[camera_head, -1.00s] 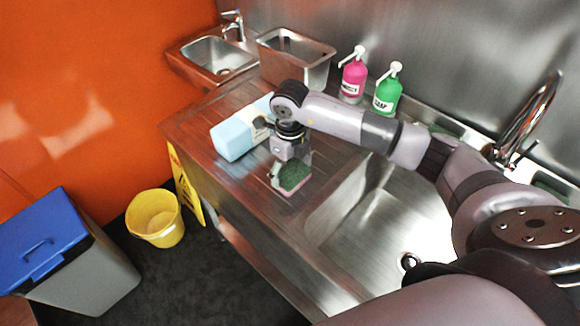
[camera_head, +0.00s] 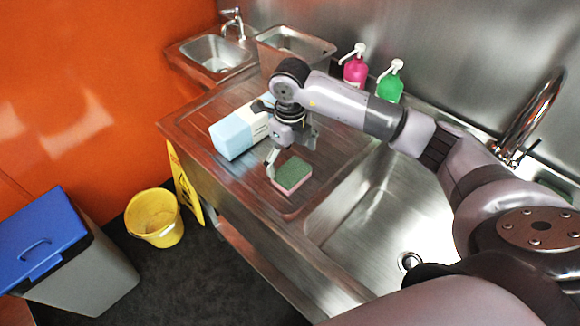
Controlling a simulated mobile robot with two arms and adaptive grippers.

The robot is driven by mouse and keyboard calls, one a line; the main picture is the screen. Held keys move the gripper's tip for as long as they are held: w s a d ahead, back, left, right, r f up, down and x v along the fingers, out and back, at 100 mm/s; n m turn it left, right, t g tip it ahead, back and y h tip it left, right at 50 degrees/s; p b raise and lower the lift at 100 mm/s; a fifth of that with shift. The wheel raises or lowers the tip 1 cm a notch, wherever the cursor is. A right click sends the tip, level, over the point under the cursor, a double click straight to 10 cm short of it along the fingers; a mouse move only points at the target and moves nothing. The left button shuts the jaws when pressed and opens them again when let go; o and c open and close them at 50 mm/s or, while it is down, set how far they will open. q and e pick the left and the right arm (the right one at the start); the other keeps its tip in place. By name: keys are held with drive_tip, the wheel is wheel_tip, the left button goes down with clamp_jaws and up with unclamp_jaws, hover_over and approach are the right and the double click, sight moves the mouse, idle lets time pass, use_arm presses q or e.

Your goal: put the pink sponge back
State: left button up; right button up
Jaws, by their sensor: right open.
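The pink sponge (camera_head: 292,177) has a green scouring top and pink lower sides. It lies on the steel drainboard, left of the large sink basin. My right gripper (camera_head: 291,160) is open just above and behind the sponge, with one finger near its left side and the other raised on the right. The sponge's top shows clear between the fingers and it is not held. My left gripper is not in view.
A pale blue and white box (camera_head: 236,134) lies on the drainboard just left of my gripper. Pink (camera_head: 355,70) and green (camera_head: 390,86) pump bottles stand at the back. The sink basin (camera_head: 385,215) is empty. A yellow bucket (camera_head: 155,220) stands on the floor.

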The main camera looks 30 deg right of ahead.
sight(290, 170)
wheel_tip(290, 170, up, 8)
drive_tip(key=b, duration=0.2)
drive_tip(key=shift+r, duration=0.2)
idle(0.3)
